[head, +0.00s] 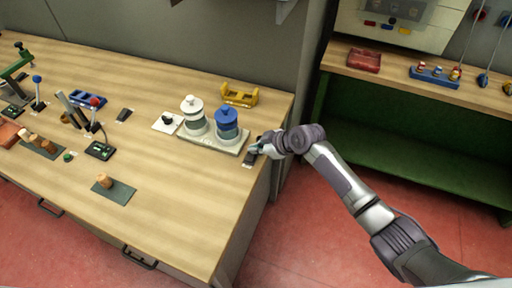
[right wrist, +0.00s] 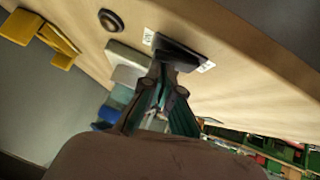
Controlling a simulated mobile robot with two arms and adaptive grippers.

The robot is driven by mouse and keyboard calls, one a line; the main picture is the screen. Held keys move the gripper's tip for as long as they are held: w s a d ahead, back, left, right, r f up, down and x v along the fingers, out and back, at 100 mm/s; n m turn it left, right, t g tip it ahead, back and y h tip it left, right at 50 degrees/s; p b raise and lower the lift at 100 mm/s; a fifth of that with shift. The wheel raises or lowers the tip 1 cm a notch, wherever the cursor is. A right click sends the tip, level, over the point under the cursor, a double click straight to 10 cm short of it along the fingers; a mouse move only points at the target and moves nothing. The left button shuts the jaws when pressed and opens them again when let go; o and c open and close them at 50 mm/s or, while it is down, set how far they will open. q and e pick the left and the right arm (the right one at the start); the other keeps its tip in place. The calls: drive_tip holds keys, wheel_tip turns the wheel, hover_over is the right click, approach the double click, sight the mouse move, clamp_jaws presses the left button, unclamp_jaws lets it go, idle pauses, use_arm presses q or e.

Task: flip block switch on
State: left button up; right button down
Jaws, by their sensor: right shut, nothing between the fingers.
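The block switch (head: 249,158) is a small dark block on the wooden bench near its right edge. In the right wrist view the block switch (right wrist: 178,52) looks like a dark slab with a small white label at each end; I cannot read them surely. My right gripper (head: 257,149) is shut and empty, right at the switch. In the right wrist view the closed fingertips (right wrist: 160,76) overlap the switch's near side; I cannot tell whether they touch it. The tilt of the switch is not clear. My left gripper is not in view.
Beside the switch, a grey base (head: 222,144) carries a white canister (head: 192,106) and a blue canister (head: 227,118). A yellow holder (head: 240,95) stands behind. A cork on a dark mat (head: 117,192) and several levers are farther left. The bench front is clear.

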drive_tip(key=shift+w+d+f+g+b, duration=0.15)
drive_tip(key=shift+f+g+b, duration=0.15)
drive_tip(key=shift+f+b, duration=0.6)
drive_tip(key=shift+r, duration=0.5)
drive_tip(key=shift+f, duration=0.1)
drive_tip(key=shift+s, duration=0.2)
